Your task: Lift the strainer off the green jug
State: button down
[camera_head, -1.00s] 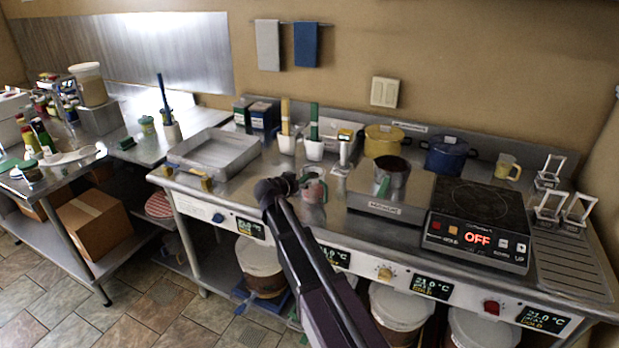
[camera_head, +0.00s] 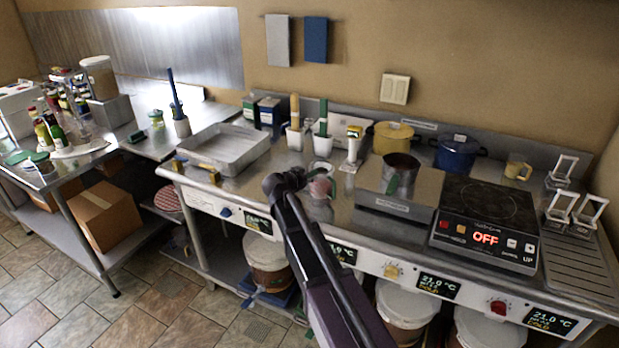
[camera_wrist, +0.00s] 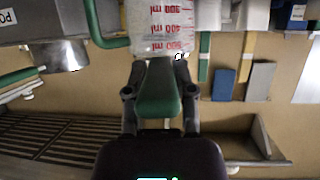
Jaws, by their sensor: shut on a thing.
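The jug (camera_head: 319,187) is clear with red marks and stands on the steel bench, just right of my gripper (camera_head: 292,180) in the head view. In the wrist view, which looks upside down, the jug (camera_wrist: 162,28) shows red millilitre marks, and a green handle (camera_wrist: 100,30) curves at its left. My gripper (camera_wrist: 158,98) is shut on a green handle piece (camera_wrist: 156,92), which appears to be the strainer's handle. The strainer's bowl is hard to make out, and I cannot tell whether it touches the jug's rim.
A metal pot (camera_head: 401,174) stands on a steel box right of the jug. An induction hob (camera_head: 485,222) reading OFF is farther right. A steel tray (camera_head: 222,150) lies to the left. White tubs (camera_head: 322,142) with brushes stand behind the jug.

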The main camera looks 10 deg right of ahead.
jog(key=shift+r+p, duration=1.55)
jog(key=shift+r, duration=0.1)
jog(key=s+r+p, duration=0.1)
jog(key=s, duration=1.5)
jog(key=shift+d+r, duration=0.2)
jog(key=shift+d, duration=0.15)
